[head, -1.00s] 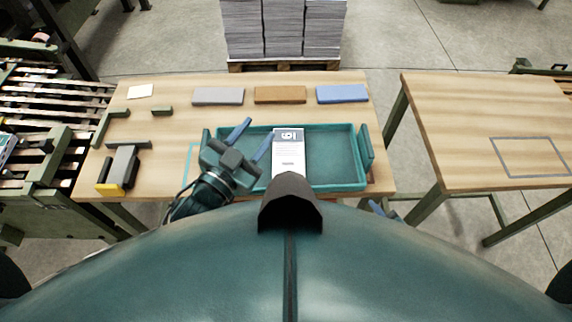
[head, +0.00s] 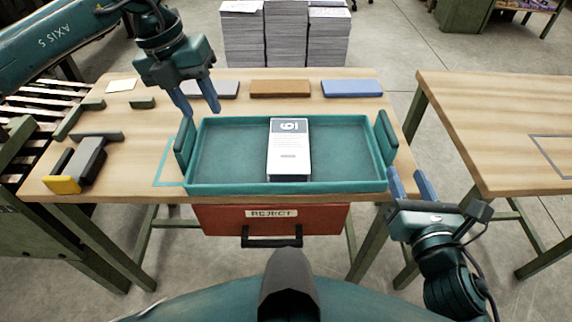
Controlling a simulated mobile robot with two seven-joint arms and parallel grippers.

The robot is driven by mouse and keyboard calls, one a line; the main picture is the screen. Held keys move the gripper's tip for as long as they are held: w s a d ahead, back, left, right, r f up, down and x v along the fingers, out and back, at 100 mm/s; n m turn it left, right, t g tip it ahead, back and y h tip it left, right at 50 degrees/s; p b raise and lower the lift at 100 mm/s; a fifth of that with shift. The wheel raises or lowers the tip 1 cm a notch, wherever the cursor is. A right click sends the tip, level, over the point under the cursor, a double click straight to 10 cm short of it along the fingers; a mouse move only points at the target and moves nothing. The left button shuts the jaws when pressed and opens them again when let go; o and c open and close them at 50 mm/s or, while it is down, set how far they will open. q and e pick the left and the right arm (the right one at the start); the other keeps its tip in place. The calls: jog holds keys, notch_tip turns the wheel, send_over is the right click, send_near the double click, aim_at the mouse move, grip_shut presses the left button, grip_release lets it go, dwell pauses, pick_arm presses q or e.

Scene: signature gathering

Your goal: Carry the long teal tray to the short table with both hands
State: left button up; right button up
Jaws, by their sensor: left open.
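The long teal tray (head: 230,187) lies on the wooden table with an upright handle at each end. A white booklet stack (head: 290,150) sits in its middle. My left gripper (head: 200,108) is open and empty, above the table near the tray's left handle (head: 185,143). My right gripper (head: 411,183) has its blue fingers apart and empty, beside the table's right edge, just in front of the right handle (head: 386,137). The short table (head: 480,110) stands to the right, with a grey outlined rectangle (head: 545,150) partly cut off by the picture edge.
A red REJECT drawer (head: 325,219) with a black handle hangs under the front edge. Grey, brown (head: 280,88) and blue (head: 351,88) blocks lie behind the tray. A grey and yellow tool (head: 80,165) lies left. A floor gap separates the tables.

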aim_at(182, 128)
pick_arm(q)
jog(key=w+a+r+n+t+y, duration=0.1)
jog(key=a+r+y, duration=0.1)
jog(key=a, duration=0.4)
jog(key=shift+w+y+b, duration=0.3)
pick_arm(e)
jog(key=shift+d+r+n+t, duration=0.15)
jog(key=shift+n+t, duration=0.15)
jog(key=shift+n, duration=0.8)
pick_arm(q)
jog(key=shift+d, duration=0.1)
pick_arm(e)
jog(key=shift+w, duration=0.1)
pick_arm(q)
jog(key=f, duration=0.4)
jog(key=w+f, duration=0.1)
jog(key=f, duration=0.8)
jog(key=shift+w, duration=0.3)
pick_arm(e)
jog(key=w, duration=1.3)
jog(key=shift+a, duration=0.3)
pick_arm(q)
jog(key=shift+c, duration=0.6)
pick_arm(e)
jog(key=shift+c, duration=0.6)
pick_arm(q)
grip_shut()
pick_arm(e)
grip_shut()
